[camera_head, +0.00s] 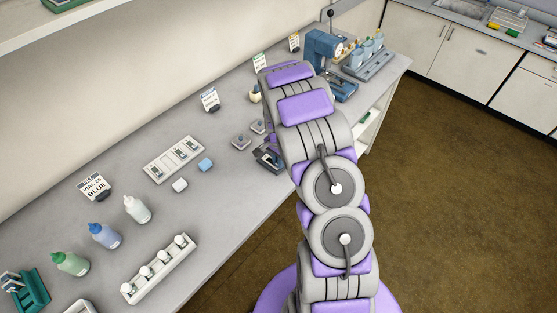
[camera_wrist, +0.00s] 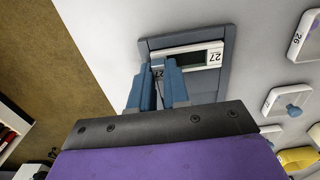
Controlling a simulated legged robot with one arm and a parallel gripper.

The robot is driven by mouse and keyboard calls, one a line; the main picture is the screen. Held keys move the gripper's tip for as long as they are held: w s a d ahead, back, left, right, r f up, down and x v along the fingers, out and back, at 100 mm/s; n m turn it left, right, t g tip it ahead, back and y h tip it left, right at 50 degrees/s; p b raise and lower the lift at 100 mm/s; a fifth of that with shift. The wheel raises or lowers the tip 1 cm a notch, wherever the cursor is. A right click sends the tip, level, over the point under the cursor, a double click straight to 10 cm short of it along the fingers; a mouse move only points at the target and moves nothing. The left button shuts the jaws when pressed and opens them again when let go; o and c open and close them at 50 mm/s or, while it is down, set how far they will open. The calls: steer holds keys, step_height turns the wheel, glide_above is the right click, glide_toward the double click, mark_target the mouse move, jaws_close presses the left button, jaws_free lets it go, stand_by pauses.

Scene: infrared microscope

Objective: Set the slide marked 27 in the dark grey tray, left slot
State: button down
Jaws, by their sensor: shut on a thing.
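The slide marked 27 (camera_wrist: 213,56) is a white-edged plate with a dark middle, over the dark grey tray (camera_wrist: 230,60) in the wrist view. It lies near the tray's upper edge in that view. Whether it rests on the tray floor or just above it, and in which slot, I cannot tell. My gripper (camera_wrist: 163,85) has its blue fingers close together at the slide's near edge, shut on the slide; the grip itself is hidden. In the head view the tray (camera_head: 266,158) shows partly behind my arm.
The bench edge is close to the tray.

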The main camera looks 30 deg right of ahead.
steer(key=shift+f, duration=0.15)
steer(key=c, duration=0.6)
jaws_free()
steer(key=shift+r+p, duration=0.6)
steer(key=shift+r, duration=2.4)
